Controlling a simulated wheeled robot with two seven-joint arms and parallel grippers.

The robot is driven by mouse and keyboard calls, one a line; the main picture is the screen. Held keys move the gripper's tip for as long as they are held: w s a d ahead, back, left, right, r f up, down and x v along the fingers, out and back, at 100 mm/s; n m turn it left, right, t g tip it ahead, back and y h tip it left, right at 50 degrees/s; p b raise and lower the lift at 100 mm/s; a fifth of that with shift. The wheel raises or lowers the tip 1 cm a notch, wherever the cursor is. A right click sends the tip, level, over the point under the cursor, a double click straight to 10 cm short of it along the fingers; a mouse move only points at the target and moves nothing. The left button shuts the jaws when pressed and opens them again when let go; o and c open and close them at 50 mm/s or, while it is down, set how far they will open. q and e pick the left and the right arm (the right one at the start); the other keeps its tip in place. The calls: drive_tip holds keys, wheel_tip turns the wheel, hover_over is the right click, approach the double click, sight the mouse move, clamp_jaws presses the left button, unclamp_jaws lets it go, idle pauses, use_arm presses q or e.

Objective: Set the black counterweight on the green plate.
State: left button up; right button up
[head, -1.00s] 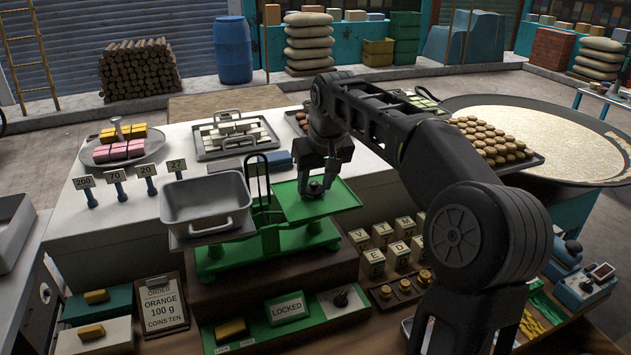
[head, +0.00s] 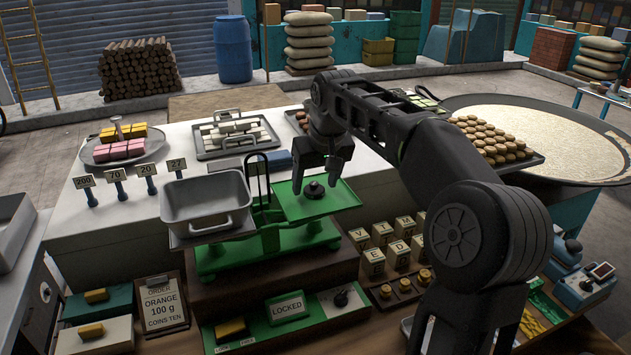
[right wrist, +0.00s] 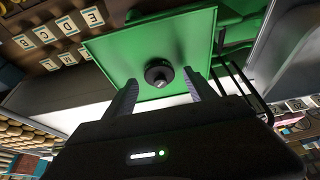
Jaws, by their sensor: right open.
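The black counterweight (head: 314,190) stands upright on the green plate (head: 343,197) of the balance scale, near the plate's middle. It also shows in the right wrist view (right wrist: 158,72), on the green plate (right wrist: 115,50). My right gripper (head: 317,180) is open just above the counterweight. In the right wrist view its two fingers (right wrist: 160,92) are apart, one to each side of the counterweight's near end, with gaps to it. My left gripper is not in view.
A grey metal pan (head: 205,203) sits on the scale's left side. An upright handle frame (head: 257,175) stands beside the plate. A sign reading LOCKED (head: 287,307) is in front. Letter blocks (head: 383,232) stand to the right, and a tray of round brown pieces (head: 490,140) lies behind them.

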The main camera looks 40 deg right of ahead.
drive_tip(key=p+v, duration=0.2)
drive_tip(key=v, duration=1)
drive_tip(key=shift+s+f, duration=0.1)
